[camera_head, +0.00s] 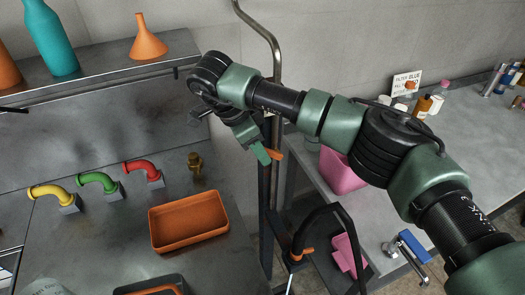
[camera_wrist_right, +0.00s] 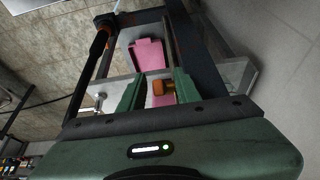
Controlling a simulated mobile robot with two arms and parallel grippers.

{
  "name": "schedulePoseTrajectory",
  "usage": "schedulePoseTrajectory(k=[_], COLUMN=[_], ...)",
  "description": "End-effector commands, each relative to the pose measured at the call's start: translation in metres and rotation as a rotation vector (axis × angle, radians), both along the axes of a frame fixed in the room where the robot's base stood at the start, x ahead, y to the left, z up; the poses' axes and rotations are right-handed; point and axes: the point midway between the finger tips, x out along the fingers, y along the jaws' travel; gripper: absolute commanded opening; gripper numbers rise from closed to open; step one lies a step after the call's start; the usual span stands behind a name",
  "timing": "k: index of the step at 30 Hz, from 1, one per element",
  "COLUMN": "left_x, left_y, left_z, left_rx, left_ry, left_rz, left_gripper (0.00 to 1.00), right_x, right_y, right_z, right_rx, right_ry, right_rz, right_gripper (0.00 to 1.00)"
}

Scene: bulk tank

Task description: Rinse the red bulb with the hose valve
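My right arm reaches in from the right, and its gripper (camera_head: 268,155) points down beside dark vertical posts. In the right wrist view the two green fingers (camera_wrist_right: 158,92) stand apart, with a small orange piece (camera_wrist_right: 160,87) between or just beyond their tips. The orange piece also shows beside a fingertip in the head view (camera_head: 276,154). I cannot tell whether the fingers touch it. A black curved hose (camera_head: 327,210) with an orange part (camera_head: 304,252) stands at lower middle. I cannot make out a red bulb. My left gripper is not in view.
Yellow (camera_head: 48,190), green (camera_head: 97,180) and red (camera_head: 141,169) elbow pipes and an orange tray (camera_head: 188,222) are on the left counter. A pink bin (camera_head: 341,172) and several bottles stand on the right counter (camera_head: 465,150). An orange funnel (camera_head: 148,42) stands on the shelf.

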Motion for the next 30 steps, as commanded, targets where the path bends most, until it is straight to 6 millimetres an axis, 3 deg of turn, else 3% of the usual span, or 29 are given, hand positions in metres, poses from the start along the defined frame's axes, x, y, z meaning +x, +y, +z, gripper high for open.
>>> schedulePoseTrajectory(k=[6,14,15,18,19,30], left_x=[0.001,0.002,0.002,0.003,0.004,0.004], left_y=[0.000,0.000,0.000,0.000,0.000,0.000], left_z=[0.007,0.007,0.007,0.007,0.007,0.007], left_rx=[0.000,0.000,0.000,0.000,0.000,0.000], left_ry=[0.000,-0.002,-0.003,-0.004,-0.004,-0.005], left_rz=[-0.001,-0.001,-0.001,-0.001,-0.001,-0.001], left_gripper=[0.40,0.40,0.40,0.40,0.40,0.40], right_x=[0.003,0.003,0.003,0.003,0.003,0.003], right_y=[-0.007,-0.007,-0.007,-0.007,-0.007,-0.007], right_z=[-0.019,-0.022,-0.022,-0.022,-0.021,-0.021], right_rx=[0.002,0.003,0.003,0.003,0.003,0.003], right_ry=[0.002,0.001,0.001,0.001,0.001,-0.001], right_rz=[0.001,0.001,0.001,0.001,0.001,0.001], right_gripper=[0.33,0.33,0.30,0.02,0.00,0.00])
